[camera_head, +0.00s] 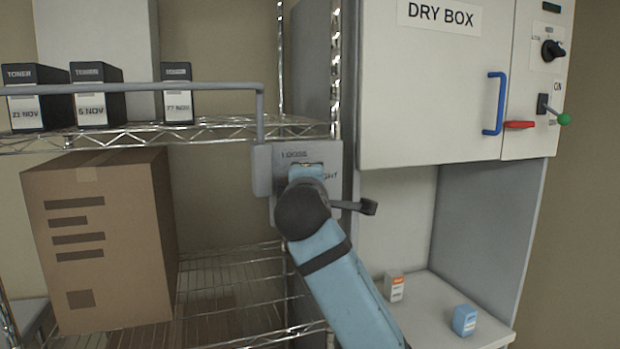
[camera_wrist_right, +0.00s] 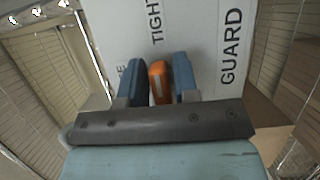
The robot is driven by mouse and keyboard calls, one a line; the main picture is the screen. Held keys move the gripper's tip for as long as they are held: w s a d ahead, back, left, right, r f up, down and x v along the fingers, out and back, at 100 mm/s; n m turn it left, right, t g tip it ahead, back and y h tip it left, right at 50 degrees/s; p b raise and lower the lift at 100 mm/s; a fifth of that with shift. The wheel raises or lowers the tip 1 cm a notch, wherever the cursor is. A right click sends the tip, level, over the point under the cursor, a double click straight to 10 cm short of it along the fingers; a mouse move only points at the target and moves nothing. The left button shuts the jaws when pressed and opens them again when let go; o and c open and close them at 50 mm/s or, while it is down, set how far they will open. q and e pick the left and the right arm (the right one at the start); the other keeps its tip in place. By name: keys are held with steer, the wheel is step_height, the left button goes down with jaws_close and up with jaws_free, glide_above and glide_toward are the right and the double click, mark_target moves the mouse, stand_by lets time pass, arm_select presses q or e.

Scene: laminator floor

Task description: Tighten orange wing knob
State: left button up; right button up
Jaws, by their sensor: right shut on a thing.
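The orange wing knob (camera_wrist_right: 158,82) is in the right wrist view, set against a white plate (camera_wrist_right: 190,40) lettered "TIGHT" and "GUARD". My right gripper (camera_wrist_right: 159,85) has its two blue fingers on either side of the knob and is shut on it. In the head view my right arm covers the knob and much of the grey plate (camera_head: 262,172), where "LOOSE" and part of "TIGHT" can be read. The fingertips of the right gripper are hidden there. My left gripper is not in either view.
A grey guard bar (camera_head: 200,88) runs in front of toner boxes (camera_head: 92,108) on the wire shelf. A large cardboard box (camera_head: 100,240) stands below.

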steer(key=shift+f, duration=0.1)
stand_by(0.5)
steer(key=o, duration=0.7)
steer(key=shift+a, duration=0.15)
steer(key=s+a+b, duration=0.1)
steer(key=s+b, duration=0.2)
steer(key=s, duration=1)
steer(key=shift+s, duration=0.35)
